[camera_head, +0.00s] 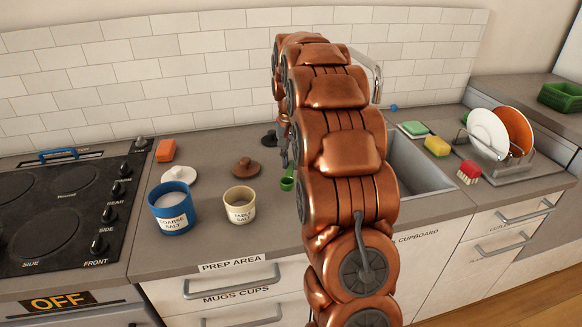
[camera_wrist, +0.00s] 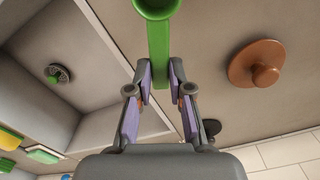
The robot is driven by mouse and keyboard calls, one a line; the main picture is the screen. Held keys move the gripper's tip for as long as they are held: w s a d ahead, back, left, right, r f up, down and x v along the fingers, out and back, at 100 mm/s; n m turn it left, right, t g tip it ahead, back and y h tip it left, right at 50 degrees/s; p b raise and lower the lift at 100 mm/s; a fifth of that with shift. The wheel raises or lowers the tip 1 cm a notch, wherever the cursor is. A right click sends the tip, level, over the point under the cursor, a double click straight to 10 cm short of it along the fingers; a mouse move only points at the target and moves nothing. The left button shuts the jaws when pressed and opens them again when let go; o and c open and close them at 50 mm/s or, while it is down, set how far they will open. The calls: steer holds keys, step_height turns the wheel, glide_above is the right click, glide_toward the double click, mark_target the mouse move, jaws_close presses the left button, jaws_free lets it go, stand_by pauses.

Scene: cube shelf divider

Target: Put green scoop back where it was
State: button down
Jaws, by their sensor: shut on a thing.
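My gripper (camera_wrist: 160,76) is shut on the handle of the green scoop (camera_wrist: 158,45), whose bowl is partly cut off at the top of the wrist view. In the head view the scoop (camera_head: 287,184) shows just left of my arm, which hides most of my gripper; I cannot tell whether the scoop touches the counter. A blue jar marked COARSE SALT (camera_head: 172,210) and a cream jar marked TABLE SALT (camera_head: 240,205) stand open to the left, both with white contents. A brown lid (camera_head: 246,167) lies behind the cream jar, and a white lid (camera_head: 178,175) behind the blue jar.
The stove (camera_head: 60,210) is at the left, with an orange block (camera_head: 166,150) beside it. The sink (camera_head: 415,165) is right of my arm. Sponges (camera_head: 437,146) and a dish rack (camera_head: 500,150) stand farther right. Counter in front of the jars is clear.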

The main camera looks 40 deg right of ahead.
mark_target(291, 164)
steer(key=shift+w, duration=0.15)
steer(key=shift+f+p, duration=0.55)
steer(key=shift+f, duration=1.15)
steer(key=shift+f, duration=0.1)
steer(key=c, duration=1.1)
jaws_free()
steer(key=shift+o, duration=0.2)
steer(key=shift+w+d+r, duration=0.1)
steer(key=shift+r, duration=0.5)
step_height(291, 164, up, 10)
steer(key=shift+r+b, duration=0.25)
steer(key=shift+b, duration=0.95)
steer(key=shift+r, duration=0.3)
